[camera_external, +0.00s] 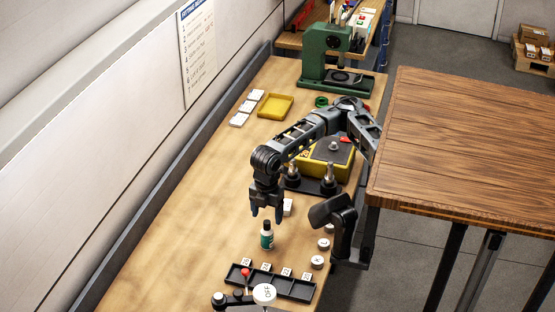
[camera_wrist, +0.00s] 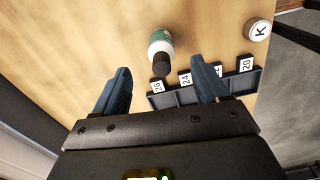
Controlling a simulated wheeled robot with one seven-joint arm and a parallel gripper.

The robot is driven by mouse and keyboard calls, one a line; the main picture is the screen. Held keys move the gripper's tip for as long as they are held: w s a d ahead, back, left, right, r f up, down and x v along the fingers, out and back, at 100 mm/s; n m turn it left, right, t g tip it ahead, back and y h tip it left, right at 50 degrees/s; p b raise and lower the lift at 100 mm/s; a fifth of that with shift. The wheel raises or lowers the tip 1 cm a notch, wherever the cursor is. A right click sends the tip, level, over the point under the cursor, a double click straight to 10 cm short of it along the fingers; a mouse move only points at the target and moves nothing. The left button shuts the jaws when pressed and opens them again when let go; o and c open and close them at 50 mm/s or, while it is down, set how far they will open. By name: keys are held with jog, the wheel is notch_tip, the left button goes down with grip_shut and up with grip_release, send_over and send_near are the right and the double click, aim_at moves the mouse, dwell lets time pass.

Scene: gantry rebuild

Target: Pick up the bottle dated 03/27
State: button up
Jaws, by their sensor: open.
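A small bottle with a dark cap and a teal-green and white body (camera_external: 267,238) stands on the wooden bench. It also shows in the wrist view (camera_wrist: 159,42), ahead of the fingers, with its cap towards me. I cannot read any date on it, and no other bottle is clear to me. My gripper (camera_external: 267,214) points down just above the bottle in the external view. Its two blue fingers are apart with nothing between them, as the wrist view also shows (camera_wrist: 161,80).
A black tray with numbered tags (camera_external: 295,289) lies on the near side of the bottle. Several round white-topped pieces (camera_external: 323,244) stand along the bench's right edge. A white disc marked OFF (camera_external: 264,294) and a red-knobbed lever (camera_external: 245,272) are near the front. Bench left of the bottle is clear.

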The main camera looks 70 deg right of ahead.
aim_at(267, 229)
jog(key=f, duration=0.6)
jog(key=shift+a+f, duration=0.2)
jog(key=shift+f, duration=0.2)
jog(key=c, duration=1.2)
jog(key=shift+r, duration=0.1)
